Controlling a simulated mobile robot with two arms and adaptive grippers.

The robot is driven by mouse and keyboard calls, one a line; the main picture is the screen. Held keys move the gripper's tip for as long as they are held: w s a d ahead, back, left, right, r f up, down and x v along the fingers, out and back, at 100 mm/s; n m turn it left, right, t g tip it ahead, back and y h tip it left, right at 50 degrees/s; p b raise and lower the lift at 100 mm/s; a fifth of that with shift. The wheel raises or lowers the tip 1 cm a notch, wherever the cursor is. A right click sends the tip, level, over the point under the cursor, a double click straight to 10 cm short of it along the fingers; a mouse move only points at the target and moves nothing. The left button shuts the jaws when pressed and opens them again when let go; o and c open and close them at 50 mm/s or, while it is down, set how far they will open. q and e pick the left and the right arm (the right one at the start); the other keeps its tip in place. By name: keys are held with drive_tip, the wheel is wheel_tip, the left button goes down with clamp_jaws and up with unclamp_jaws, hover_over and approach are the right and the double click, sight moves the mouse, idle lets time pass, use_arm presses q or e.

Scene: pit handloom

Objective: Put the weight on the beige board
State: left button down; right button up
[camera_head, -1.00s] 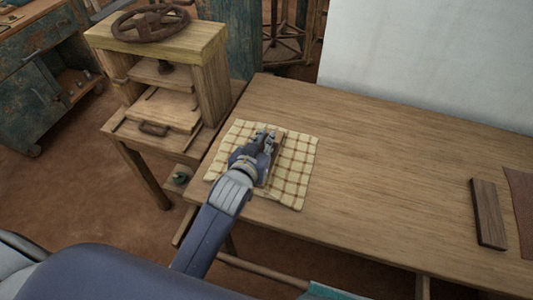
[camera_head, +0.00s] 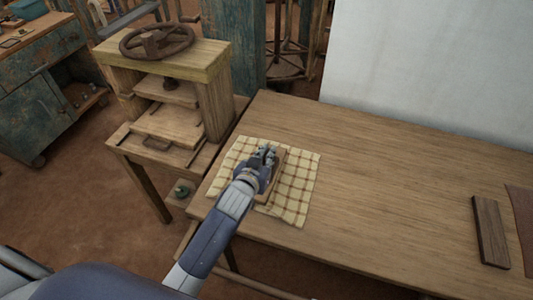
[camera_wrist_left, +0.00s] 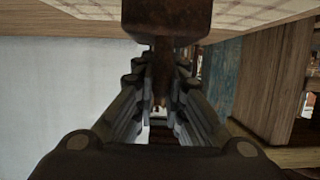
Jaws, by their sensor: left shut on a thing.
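My left gripper (camera_head: 266,156) is over a cream checked cloth (camera_head: 294,194) at the left end of the long table. In the left wrist view, its fingers (camera_wrist_left: 160,85) are closed on a dark rusty-brown weight (camera_wrist_left: 168,18). In the head view the gripper largely hides the weight. A beige board (camera_head: 277,170) lies on the cloth, partly hidden under the gripper. I cannot tell whether the weight touches the board. My right gripper is not in view.
A wooden screw press (camera_head: 165,95) with a handwheel stands left of the table. A dark brown board (camera_head: 490,232) lies at the table's right, beside a brown sheet (camera_head: 522,225). The table's middle is clear. A white wall (camera_head: 430,65) rises behind.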

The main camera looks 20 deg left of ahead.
use_arm(q)
drive_tip(key=shift+r, duration=0.2)
drive_tip(key=c, duration=1.7)
unclamp_jaws()
drive_tip(key=shift+s+f, duration=0.1)
drive_tip(key=shift+f, duration=0.1)
drive_tip(key=shift+o, duration=0.2)
drive_tip(key=v, duration=1.2)
drive_tip(key=shift+b, duration=0.35)
